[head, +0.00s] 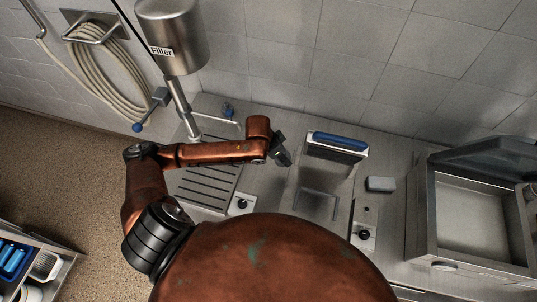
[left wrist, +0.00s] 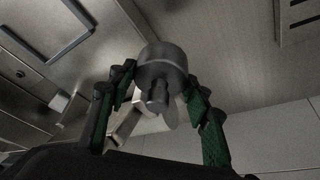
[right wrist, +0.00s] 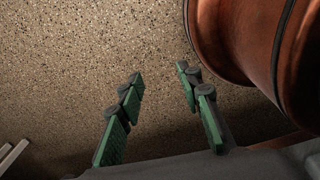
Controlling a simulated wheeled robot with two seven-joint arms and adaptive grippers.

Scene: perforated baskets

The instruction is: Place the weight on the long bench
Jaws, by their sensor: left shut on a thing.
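The weight (left wrist: 163,66) is a dark grey metal cylinder with a small knob. It shows in the left wrist view between the green-padded fingers of my left gripper (left wrist: 158,82), which is shut on it. In the head view my left gripper (head: 283,153) hangs over the middle of the long steel bench (head: 268,186); the weight cannot be made out there. Whether the weight touches the bench is unclear. My right gripper (right wrist: 158,76) shows only in the right wrist view, with its fingers apart and empty over the speckled floor (right wrist: 90,55).
A slotted drain plate (head: 205,188) and the filler (head: 175,40) are left of the gripper. A blue-topped device (head: 338,142) stands close on its right. A small grey block (head: 380,184) and an open-lidded steel box (head: 475,215) are farther right. A tiled wall is behind.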

